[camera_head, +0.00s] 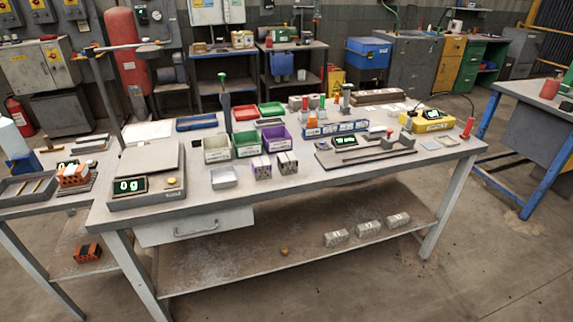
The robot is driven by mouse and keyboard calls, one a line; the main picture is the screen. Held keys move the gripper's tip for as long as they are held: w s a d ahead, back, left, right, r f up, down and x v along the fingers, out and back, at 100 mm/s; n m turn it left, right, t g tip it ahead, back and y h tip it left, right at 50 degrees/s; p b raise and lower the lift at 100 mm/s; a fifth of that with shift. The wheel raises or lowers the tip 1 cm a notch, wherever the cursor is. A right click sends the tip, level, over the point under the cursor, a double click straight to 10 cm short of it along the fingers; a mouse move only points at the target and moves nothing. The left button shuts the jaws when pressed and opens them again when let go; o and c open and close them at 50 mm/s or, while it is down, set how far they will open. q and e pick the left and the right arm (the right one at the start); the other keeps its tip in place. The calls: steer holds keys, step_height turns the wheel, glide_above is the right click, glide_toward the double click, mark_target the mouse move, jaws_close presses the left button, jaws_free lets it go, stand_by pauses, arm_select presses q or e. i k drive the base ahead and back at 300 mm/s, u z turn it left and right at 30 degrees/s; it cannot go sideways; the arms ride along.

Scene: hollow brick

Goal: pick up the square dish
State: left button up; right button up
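A small silvery-white square dish (223,177) stands on the workbench (345,176) near its front edge. It is to the right of the scale and in front of the white bin. It looks empty and upright. Neither of my grippers shows in the head view.
A scale (145,175) reading 0 g stands left of the dish. White (217,148), green (246,143) and purple (276,138) bins stand behind it. Hollow bricks (262,167) sit to its right. A drawer (195,226) is below.

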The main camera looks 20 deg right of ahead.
mark_target(223, 177)
steer(key=z, duration=0.5)
steer(key=k, duration=0.6)
steer(key=z, duration=1.35)
steer(key=i, duration=1.75)
steer(key=u, duration=1.2)
steer(key=i, duration=0.65)
steer(key=u, duration=0.6)
